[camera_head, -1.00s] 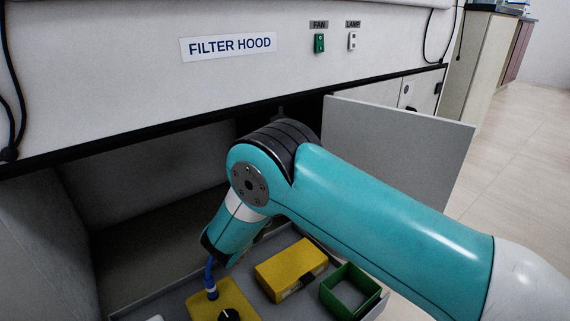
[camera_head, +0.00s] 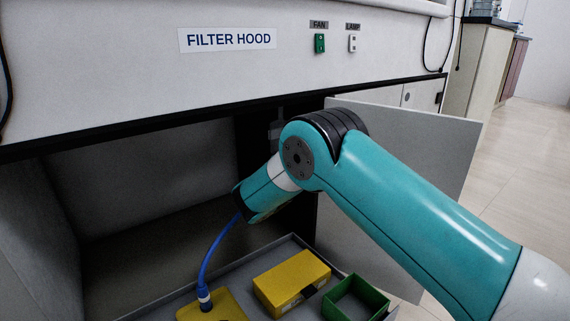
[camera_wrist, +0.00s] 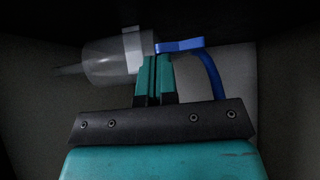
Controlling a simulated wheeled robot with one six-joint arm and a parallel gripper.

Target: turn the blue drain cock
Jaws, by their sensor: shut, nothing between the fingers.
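The blue drain cock (camera_wrist: 180,45) is a flat blue lever in the wrist view, lying roughly level at the right end of a clear bowl (camera_wrist: 105,60) with a tapered left end. A blue hose (camera_wrist: 212,75) curves down from beside it. My gripper (camera_wrist: 153,60) has its teal fingers together, with tips just below the lever's left end. I cannot tell whether they touch it. In the head view my arm reaches into the open cabinet, and it hides the fingers and the cock.
The blue hose (camera_head: 212,250) rises from a yellow box (camera_head: 222,309) in a grey tray (camera_head: 150,312). A second yellow box (camera_head: 291,282) and an open green box (camera_head: 355,302) stand to its right. An open grey door (camera_head: 420,150) is behind my arm, under the filter hood (camera_head: 110,80).

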